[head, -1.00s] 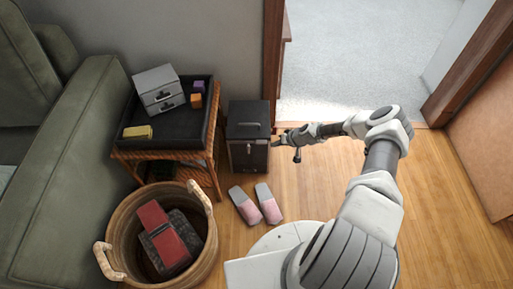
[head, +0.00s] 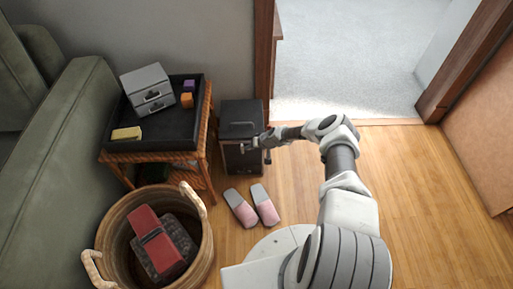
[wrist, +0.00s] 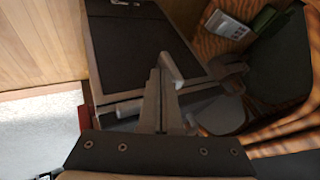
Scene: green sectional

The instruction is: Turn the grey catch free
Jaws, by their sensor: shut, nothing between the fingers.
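A black box (head: 240,113) with a handle on its lid stands on the floor beside the wicker side table. The grey catch (wrist: 172,70) shows in the wrist view as a small pale lever against the box, just right of my fingertips. My gripper (wrist: 157,75) is shut and empty, its fingers close beside the catch; I cannot tell whether they touch it. In the head view my gripper (head: 252,145) is at the upper front of the box and covers part of that face, so the catch is hard to make out there.
The side table (head: 150,156) left of the box holds a black tray (head: 166,136) with a small grey drawer unit and several blocks. A wicker basket (head: 110,222) and pink-grey slippers (head: 241,208) are in front. Wooden floor (head: 390,185) is clear to the right.

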